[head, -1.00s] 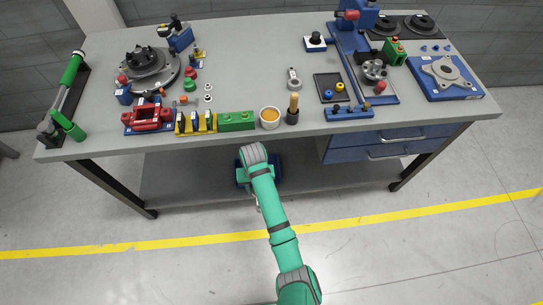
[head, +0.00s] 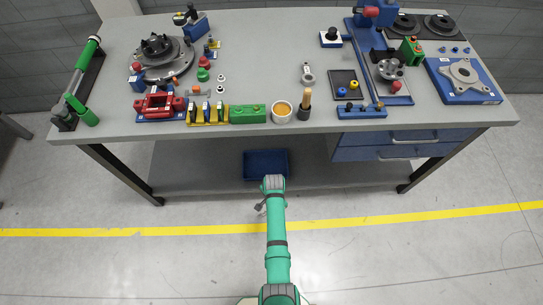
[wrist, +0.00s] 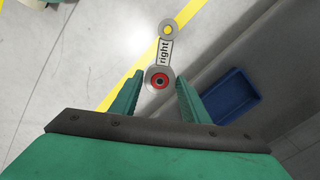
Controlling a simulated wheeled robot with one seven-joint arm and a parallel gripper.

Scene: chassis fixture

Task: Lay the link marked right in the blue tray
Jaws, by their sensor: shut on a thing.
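The link marked right (wrist: 166,52) is a grey bar with a ring at each end, the nearer one with a red collar. My gripper (wrist: 160,84) is shut on its red-collared end. The far ring points away over the floor. The blue tray (head: 266,163) lies on the low shelf under the bench and looks empty. In the wrist view, the tray (wrist: 231,98) is to the right of my gripper, apart from it. In the head view my gripper (head: 262,207) is small, in front of the shelf, just below the tray in the picture.
Blue drawers (head: 385,147) hang at the right. The shelf (head: 200,170) is bare around the tray. The floor in front is clear.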

